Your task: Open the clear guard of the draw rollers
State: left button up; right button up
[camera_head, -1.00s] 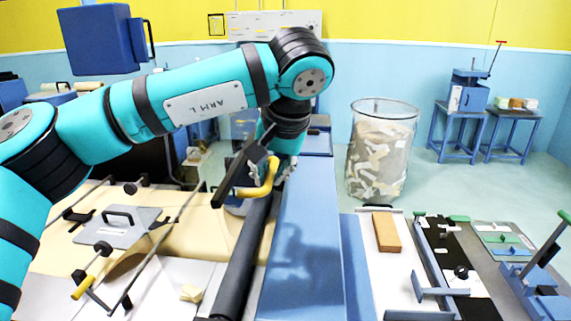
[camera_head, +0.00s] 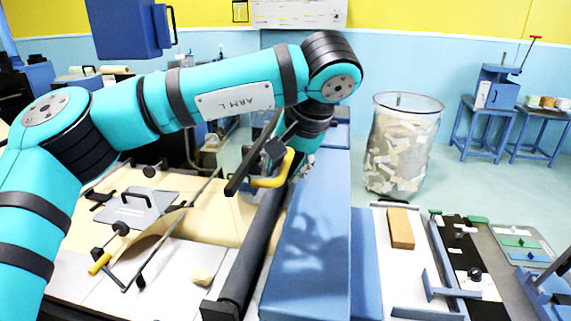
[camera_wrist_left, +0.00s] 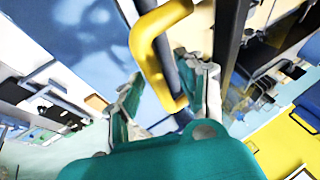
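A yellow handle (camera_head: 275,178) sits beside a dark bar (camera_head: 248,165) over the dark roller (camera_head: 252,250). I take this to be the guard's handle; its clear panel is hard to make out. My left gripper (camera_head: 297,167) points down at the handle from above, partly hidden by the arm and bar. In the left wrist view the handle (camera_wrist_left: 152,50) runs between the two spread fingers (camera_wrist_left: 165,95), closer to the right-hand finger. I cannot tell whether it touches that finger. My right gripper is in neither view.
A long blue housing (camera_head: 310,235) lies right of the roller. Left is a cream sheet (camera_head: 225,215) with a grey handled plate (camera_head: 135,212) and another yellow grip (camera_head: 100,263). A brown block (camera_head: 400,228) and a wire scrap bin (camera_head: 400,150) stand to the right.

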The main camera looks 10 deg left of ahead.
pick_arm(q)
jog(key=v, duration=1.2)
jog(key=shift+r, duration=0.1)
